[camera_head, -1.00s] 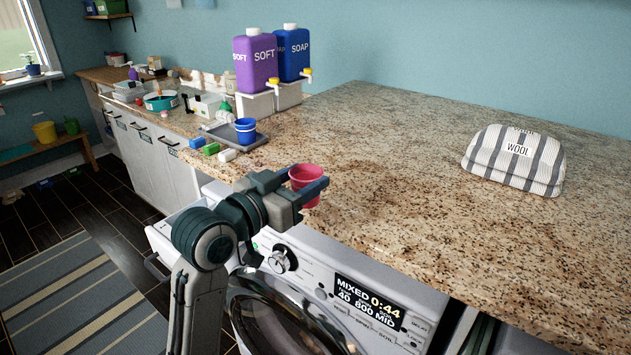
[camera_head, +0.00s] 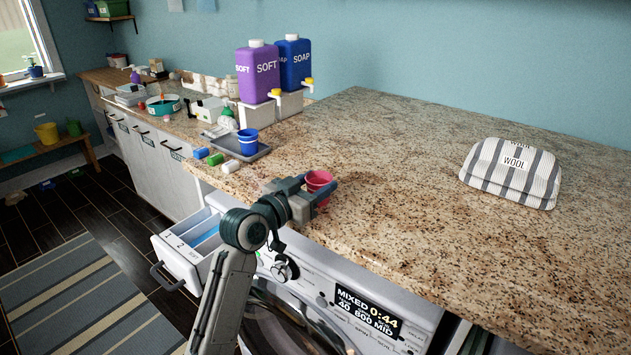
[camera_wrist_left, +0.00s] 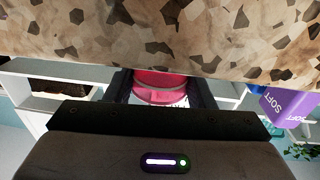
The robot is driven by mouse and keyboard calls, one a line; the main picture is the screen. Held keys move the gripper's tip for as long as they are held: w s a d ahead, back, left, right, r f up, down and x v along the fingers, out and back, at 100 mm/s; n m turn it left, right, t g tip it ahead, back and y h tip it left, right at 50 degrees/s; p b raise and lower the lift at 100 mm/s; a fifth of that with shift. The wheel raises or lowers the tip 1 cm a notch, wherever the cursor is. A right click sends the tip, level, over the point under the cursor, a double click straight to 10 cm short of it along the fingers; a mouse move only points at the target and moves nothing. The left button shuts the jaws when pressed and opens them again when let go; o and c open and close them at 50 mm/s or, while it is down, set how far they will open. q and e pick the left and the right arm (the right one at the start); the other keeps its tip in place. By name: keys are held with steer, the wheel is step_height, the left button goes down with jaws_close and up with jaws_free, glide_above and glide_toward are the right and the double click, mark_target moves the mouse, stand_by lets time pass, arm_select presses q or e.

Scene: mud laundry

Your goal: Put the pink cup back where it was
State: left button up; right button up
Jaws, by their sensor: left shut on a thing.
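The pink cup (camera_head: 318,184) is between the fingers of my left gripper (camera_head: 320,188), which is shut on it. In the head view the cup is upright, at the front part of the granite counter above the washing machine. I cannot tell whether its base touches the counter. In the left wrist view the pink cup (camera_wrist_left: 160,88) shows between the dark fingers, partly hidden by the gripper body. A blue cup (camera_head: 248,140) stands on a grey tray (camera_head: 262,152) farther back to the left. My right gripper is not in view.
The purple SOFT jug (camera_head: 258,72) and blue SOAP jug (camera_head: 294,62) stand on white blocks behind the tray. Small coloured blocks (camera_head: 215,159) lie by the tray. The detergent drawer (camera_head: 190,245) is open below. The striped WOOL bag (camera_head: 512,172) sits right; the counter between is clear.

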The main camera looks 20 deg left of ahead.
arm_select(q)
steer(key=shift+f, duration=0.1)
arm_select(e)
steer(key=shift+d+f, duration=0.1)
arm_select(q)
steer(key=o, duration=0.6)
steer(key=shift+f, duration=0.1)
steer(key=o, duration=0.4)
steer(key=shift+o, duration=0.2)
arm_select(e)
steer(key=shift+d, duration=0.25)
arm_select(q)
steer(key=b+v, duration=0.3)
steer(key=v, duration=0.9)
steer(key=shift+r, duration=0.25)
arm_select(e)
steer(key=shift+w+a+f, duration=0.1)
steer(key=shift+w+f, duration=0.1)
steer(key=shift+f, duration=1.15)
